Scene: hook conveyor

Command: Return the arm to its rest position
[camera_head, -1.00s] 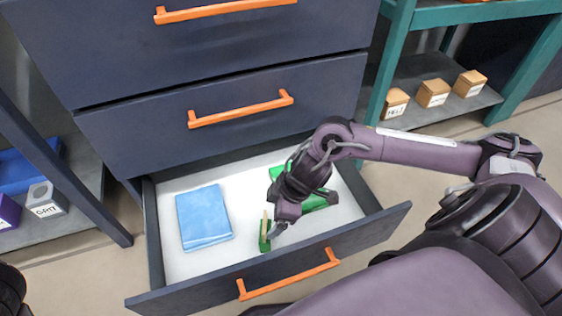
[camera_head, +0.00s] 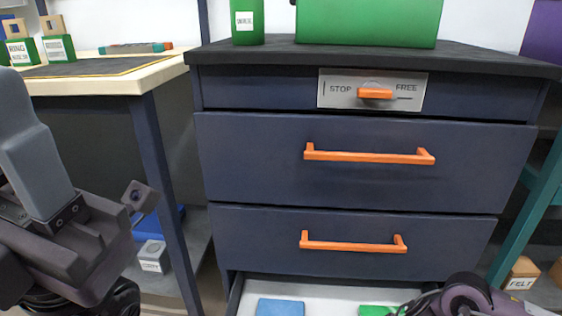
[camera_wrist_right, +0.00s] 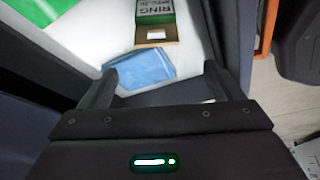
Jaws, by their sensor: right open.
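My right arm (camera_head: 465,297) shows at the bottom right of the head view, over the open bottom drawer; its gripper is out of that view. In the right wrist view, my right gripper (camera_wrist_right: 163,90) has its two fingers spread wide with nothing held between them. Past the fingers lie a blue folded item (camera_wrist_right: 148,67) and a green and tan labelled piece (camera_wrist_right: 156,20) in the white-floored drawer. My left gripper (camera_head: 138,197) is at the left of the head view, in front of the table's side; its jaw opening is not clear.
The dark cabinet (camera_head: 360,183) has closed drawers above the open one (camera_head: 330,293). A STOP/FREE knob (camera_head: 375,94) sits above them. A table (camera_head: 120,92) stands left, a teal shelf frame (camera_head: 530,215) right. A grey labelled block (camera_head: 152,257) lies on the low left shelf.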

